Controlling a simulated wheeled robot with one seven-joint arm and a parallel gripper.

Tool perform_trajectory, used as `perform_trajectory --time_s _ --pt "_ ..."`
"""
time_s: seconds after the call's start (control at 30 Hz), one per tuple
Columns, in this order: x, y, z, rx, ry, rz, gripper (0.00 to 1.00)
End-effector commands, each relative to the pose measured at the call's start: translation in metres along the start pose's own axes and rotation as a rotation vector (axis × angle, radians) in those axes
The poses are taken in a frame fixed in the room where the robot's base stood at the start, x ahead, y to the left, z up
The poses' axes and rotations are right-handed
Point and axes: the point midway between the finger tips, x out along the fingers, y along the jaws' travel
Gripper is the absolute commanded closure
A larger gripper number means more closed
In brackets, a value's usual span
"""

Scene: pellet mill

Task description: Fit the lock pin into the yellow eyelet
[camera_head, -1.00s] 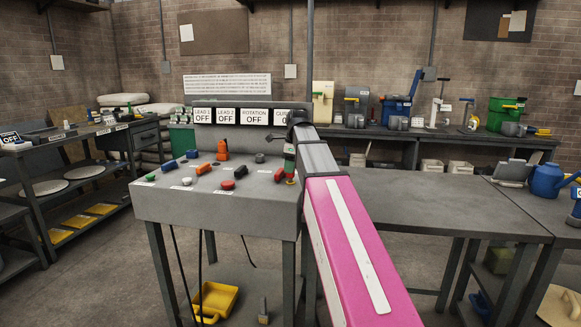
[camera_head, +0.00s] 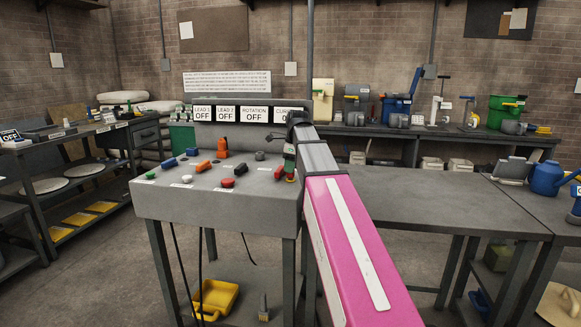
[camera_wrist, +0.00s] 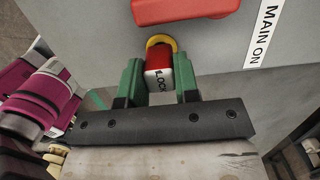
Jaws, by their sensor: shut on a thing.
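In the wrist view my gripper (camera_wrist: 160,84) has its green fingers shut on a small red and white block marked LOCK, the lock pin (camera_wrist: 158,78). The yellow eyelet (camera_wrist: 163,42) arches right beyond the pin's far end, below a red handle (camera_wrist: 185,8). The pin's far end overlaps the eyelet in this view; I cannot tell whether it is inside the ring or only in front of it. In the head view my gripper (camera_head: 290,165) is at the right end of the grey control desk, beside a red lever (camera_head: 279,173), and my arm partly hides it.
The control desk (camera_head: 215,215) carries several coloured knobs and levers, with OFF signs along its back. A MAIN ON label (camera_wrist: 263,30) is right of the red handle. A bare grey table (camera_head: 430,205) stands to the right. A yellow dustpan (camera_head: 217,298) lies below the desk.

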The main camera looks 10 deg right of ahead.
Motion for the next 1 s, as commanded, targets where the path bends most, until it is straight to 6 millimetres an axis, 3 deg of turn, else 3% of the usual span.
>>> perform_trajectory --time_s 1.0 --pt "0.0070 0.0000 -0.0011 0.000 0.000 0.000 1.00"
